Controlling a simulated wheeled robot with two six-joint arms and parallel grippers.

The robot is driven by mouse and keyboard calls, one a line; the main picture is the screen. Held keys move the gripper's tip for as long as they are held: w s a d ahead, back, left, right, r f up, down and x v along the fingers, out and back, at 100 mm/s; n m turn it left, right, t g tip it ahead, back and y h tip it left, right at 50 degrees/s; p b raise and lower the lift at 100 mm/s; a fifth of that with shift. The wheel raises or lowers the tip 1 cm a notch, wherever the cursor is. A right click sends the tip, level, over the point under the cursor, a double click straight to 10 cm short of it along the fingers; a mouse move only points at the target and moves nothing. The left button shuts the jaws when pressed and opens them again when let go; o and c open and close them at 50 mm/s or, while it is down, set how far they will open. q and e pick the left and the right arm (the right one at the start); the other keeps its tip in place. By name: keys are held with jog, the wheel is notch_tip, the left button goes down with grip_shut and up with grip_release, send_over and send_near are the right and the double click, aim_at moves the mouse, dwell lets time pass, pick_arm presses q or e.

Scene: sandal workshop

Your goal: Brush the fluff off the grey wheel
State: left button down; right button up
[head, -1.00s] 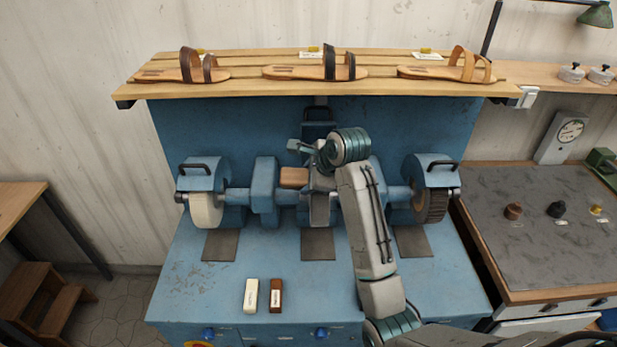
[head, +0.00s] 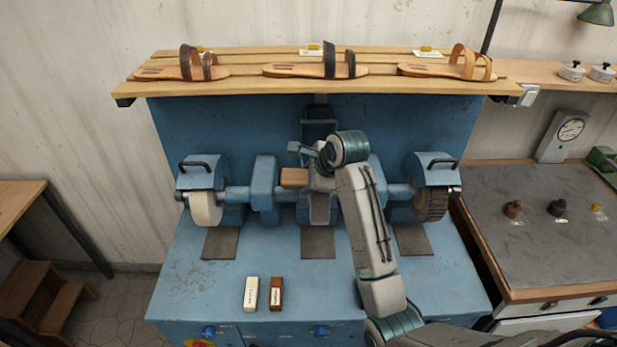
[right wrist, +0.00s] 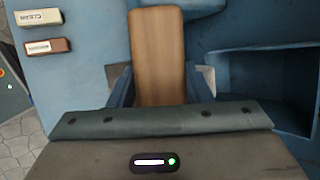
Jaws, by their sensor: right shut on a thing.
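My right gripper (head: 305,180) is over the middle of the blue grinding machine, shut on a wooden block (head: 294,177), which looks like a brush back. In the right wrist view the block (right wrist: 158,55) sits between the two fingers; no bristles show. A pale wheel (head: 206,208) is on the machine's left end and a dark, bristly wheel (head: 432,204) on its right end. My right arm and gripper cover most of the middle station, so I cannot make out a grey wheel or any fluff there. My left gripper is out of view.
A white bar (head: 251,293) and a brown bar (head: 276,294) lie at the front of the blue bench (head: 200,290). A shelf (head: 240,88) with three sandals hangs above the machine. A grey-topped counter (head: 530,250) with small knobs stands at the right.

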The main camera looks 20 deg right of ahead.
jog(key=shift+s+d, duration=0.25)
jog(key=shift+d, duration=0.55)
jog(key=shift+s+d, duration=0.25)
jog(key=shift+d, duration=0.5)
jog(key=shift+s+d+f, duration=0.1)
jog(key=shift+s+d, duration=0.1)
jog(key=shift+d, duration=0.55)
jog(key=shift+s+d, duration=0.15)
jog(key=shift+d, duration=0.55)
jog(key=shift+w+a, duration=0.3)
jog(key=shift+a, duration=0.75)
jog(key=shift+w+a, duration=0.3)
jog(key=shift+a, duration=0.7)
jog(key=shift+w+a, duration=0.3)
jog(key=shift+a, duration=0.75)
jog(key=shift+s+r, duration=0.2)
jog(key=shift+r, duration=0.25)
jog(key=shift+s+a+r, duration=0.1)
jog(key=shift+s+r, duration=0.3)
jog(key=shift+r, duration=0.35)
jog(key=shift+s+a+r, duration=0.1)
jog(key=shift+s+r, duration=0.3)
jog(key=shift+r, duration=0.3)
jog(key=shift+s+a+r, duration=0.1)
jog(key=shift+s+r, duration=0.3)
jog(key=shift+r, duration=0.35)
